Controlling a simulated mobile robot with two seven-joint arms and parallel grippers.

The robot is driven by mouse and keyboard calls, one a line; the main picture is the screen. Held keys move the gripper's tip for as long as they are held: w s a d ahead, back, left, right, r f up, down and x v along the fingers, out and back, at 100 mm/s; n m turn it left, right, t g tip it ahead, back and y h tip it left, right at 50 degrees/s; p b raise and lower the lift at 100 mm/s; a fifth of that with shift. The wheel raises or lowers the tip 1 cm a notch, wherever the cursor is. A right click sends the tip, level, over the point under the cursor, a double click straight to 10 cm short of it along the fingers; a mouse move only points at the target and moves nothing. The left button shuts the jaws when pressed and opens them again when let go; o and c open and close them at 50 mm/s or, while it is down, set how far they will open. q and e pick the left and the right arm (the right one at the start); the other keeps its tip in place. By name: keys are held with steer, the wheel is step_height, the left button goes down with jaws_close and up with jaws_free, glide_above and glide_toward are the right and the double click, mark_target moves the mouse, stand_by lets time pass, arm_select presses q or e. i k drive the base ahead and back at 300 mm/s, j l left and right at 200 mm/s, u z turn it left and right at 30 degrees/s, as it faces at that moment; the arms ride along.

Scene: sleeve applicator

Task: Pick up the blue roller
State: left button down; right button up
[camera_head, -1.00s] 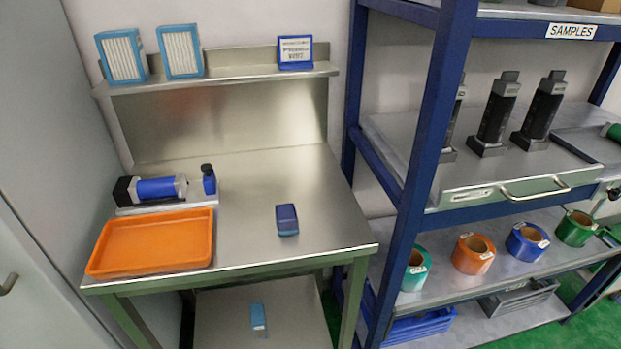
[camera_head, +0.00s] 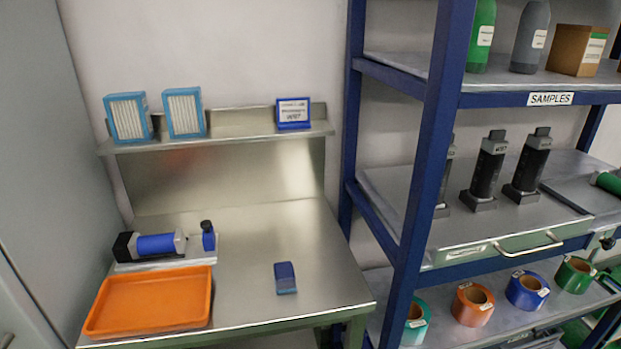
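A blue cylinder with a black end and a grey end (camera_head: 156,245) lies on its side on a grey plate at the back left of the steel table. A blue ring-shaped roll with a white label (camera_head: 526,291) stands on the lower shelf of the blue rack at the right, between an orange roll (camera_head: 473,304) and a green roll (camera_head: 574,275). I cannot tell for certain which of these is the blue roller. Neither of my grippers is in view.
An orange tray (camera_head: 149,331) lies in front of the cylinder. A small blue block (camera_head: 285,278) lies on the table (camera_head: 245,250), with clear steel around it. A blue rack post (camera_head: 431,150) stands between table and shelves. Black upright devices (camera_head: 487,172) stand on the middle shelf.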

mark_target(138, 246)
steer(key=u, duration=0.45)
steer(key=i+u, duration=0.15)
steer(key=u, duration=0.8)
steer(key=i+l, duration=0.05)
